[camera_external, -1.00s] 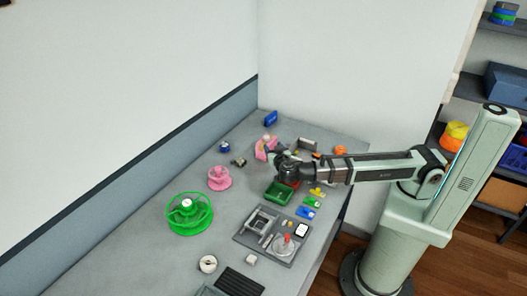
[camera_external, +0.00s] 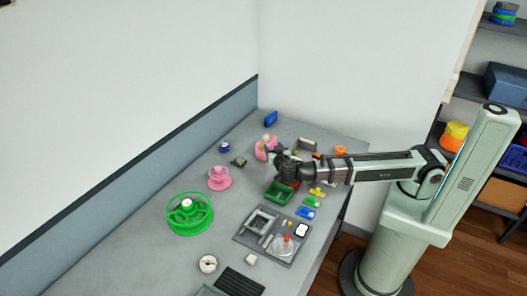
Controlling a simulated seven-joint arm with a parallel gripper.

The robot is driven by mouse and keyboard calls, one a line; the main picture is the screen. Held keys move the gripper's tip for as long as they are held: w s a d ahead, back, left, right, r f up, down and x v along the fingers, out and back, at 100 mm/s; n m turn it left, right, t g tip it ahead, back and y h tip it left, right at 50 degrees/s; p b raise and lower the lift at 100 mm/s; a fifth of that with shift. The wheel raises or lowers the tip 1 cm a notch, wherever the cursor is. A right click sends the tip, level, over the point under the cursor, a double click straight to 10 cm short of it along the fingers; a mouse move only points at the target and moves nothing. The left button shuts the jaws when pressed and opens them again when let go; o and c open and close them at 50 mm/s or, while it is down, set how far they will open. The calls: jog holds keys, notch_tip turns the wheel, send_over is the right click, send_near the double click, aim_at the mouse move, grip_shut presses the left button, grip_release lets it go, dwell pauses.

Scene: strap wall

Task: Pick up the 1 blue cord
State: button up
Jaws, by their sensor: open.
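Several small blue items lie on the grey table, and at this size I cannot tell which is the blue cord. A small blue and white round item (camera_external: 224,147) sits at the left, near the wall. A blue block-like item (camera_external: 271,119) stands at the far end. A flat blue piece (camera_external: 307,214) lies at the right, near the table's edge. My gripper (camera_external: 273,157) is open above the table, close to a pink item (camera_external: 265,148) and behind a green tray (camera_external: 278,193). The arm hides part of the table there.
A large green reel (camera_external: 190,228) and a smaller pink reel (camera_external: 219,183) stand on the left. A grey tray (camera_external: 246,239) with parts lies in front. A white roll (camera_external: 208,264) and a black ribbed mat (camera_external: 240,281) are nearest. Walls bound the back and left.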

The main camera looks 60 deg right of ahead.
jog(key=o, duration=0.5)
